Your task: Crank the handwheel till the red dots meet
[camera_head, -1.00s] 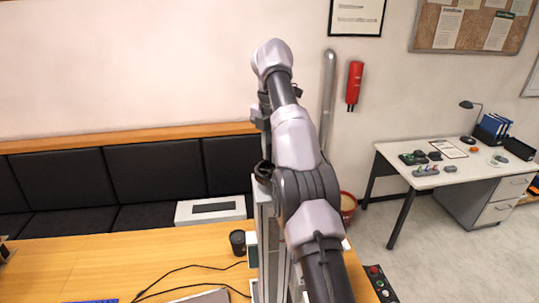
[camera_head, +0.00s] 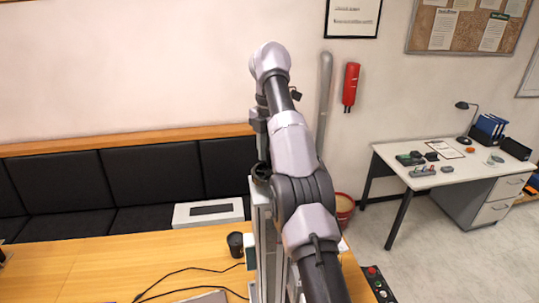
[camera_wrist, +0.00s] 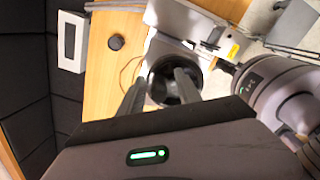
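The black handwheel (camera_head: 262,172) sits on top of a light grey upright column (camera_head: 263,235) at the table's right end. In the wrist view the handwheel (camera_wrist: 172,92) is a dark round shape beyond my fingers, partly covered by them. My gripper (camera_wrist: 160,78) points down above it with its two fingers apart, so it looks open. Whether a finger touches the wheel I cannot tell. In the head view my gripper is above the wheel and mostly hidden by my arm. No red dots are visible in either view.
The wooden table (camera_head: 100,265) holds a black cup (camera_head: 235,244) and loose dark cables (camera_head: 190,268). A control box with buttons (camera_head: 377,283) is at right. A white desk (camera_head: 400,165) stands farther right.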

